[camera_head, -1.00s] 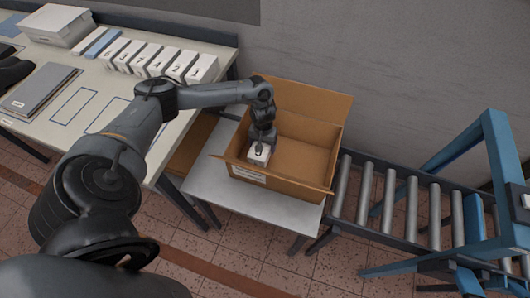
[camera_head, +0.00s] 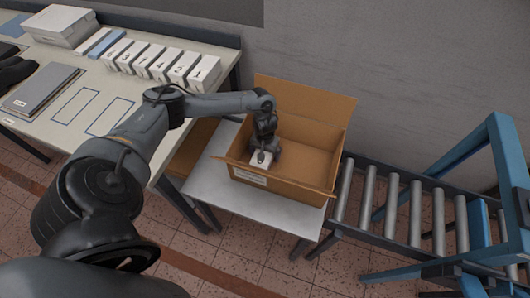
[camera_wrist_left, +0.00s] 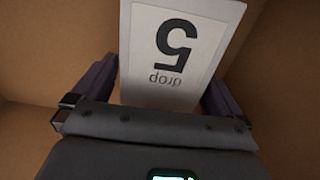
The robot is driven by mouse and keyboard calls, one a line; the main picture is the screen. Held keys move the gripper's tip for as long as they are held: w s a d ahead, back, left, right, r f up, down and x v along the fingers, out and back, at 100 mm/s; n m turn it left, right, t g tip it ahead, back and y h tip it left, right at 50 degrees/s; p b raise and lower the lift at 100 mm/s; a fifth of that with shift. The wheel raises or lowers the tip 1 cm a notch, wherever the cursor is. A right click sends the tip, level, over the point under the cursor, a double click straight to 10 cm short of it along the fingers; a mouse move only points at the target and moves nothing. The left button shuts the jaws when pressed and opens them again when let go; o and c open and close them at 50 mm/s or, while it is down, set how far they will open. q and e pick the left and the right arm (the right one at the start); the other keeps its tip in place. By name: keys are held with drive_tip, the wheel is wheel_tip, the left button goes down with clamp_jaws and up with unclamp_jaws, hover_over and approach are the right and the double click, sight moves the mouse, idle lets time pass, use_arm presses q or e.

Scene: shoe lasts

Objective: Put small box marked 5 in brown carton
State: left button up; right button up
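The small white box marked 5 (camera_head: 261,159) is inside the open brown carton (camera_head: 318,187), near its left end. In the left wrist view the box (camera_wrist_left: 178,50) shows a large black 5 and the word "drop", upside down. My left gripper (camera_head: 263,152) reaches down into the carton from above. Its two dark fingers (camera_wrist_left: 160,90) lie along both sides of the box and appear shut on it. The box's underside is hidden, so I cannot tell whether it touches the carton floor. My right gripper is not in view.
The carton stands on a small pale table (camera_head: 215,187). A roller conveyor (camera_head: 415,215) with a blue frame (camera_head: 500,165) is on the right. A larger table (camera_head: 45,95) at left holds a row of several numbered white boxes (camera_head: 165,62). The carton's right half is empty.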

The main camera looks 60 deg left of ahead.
use_arm(q)
drive_tip(key=shift+r, duration=0.3)
wheel_tip(320, 180, up, 10)
drive_tip(key=p, duration=0.3)
drive_tip(key=shift+r, duration=0.85)
